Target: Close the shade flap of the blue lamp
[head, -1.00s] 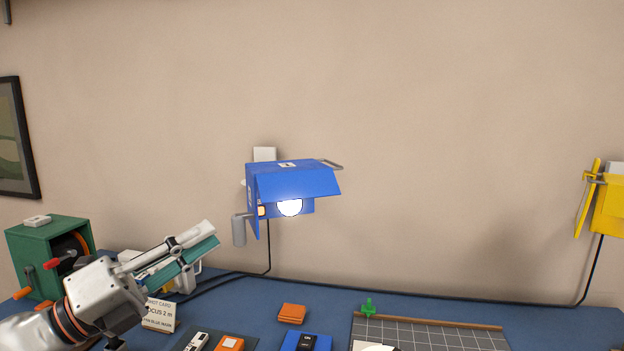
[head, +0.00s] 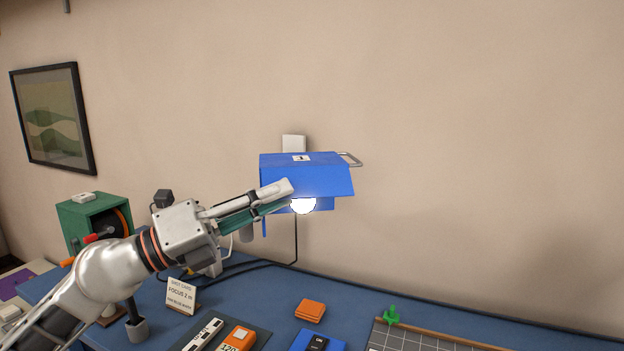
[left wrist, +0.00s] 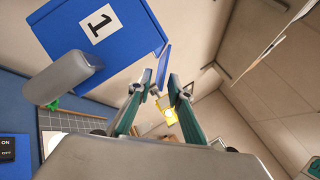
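The blue lamp (head: 325,167) is on the wall in the head view, its round bulb (head: 303,205) lit. Its front shade flap (head: 325,180) sticks out over the bulb, tilted. A narrow blue side panel (head: 264,228) shows under my gripper. My left gripper (head: 282,194) is at the lamp's left front and covers part of it. In the left wrist view the fingers (left wrist: 160,84) are apart, with a thin blue panel (left wrist: 163,66) just beyond the tips; I cannot tell whether they touch it. The lamp's blue body (left wrist: 105,35) is at upper left. My right gripper is out of view.
A blue table holds a green box (head: 85,222), a shot card (head: 181,296), orange blocks (head: 310,310), a switch (head: 317,343) and a gridded mat (head: 400,337). A black cable runs below the lamp. The wall right of the lamp is clear.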

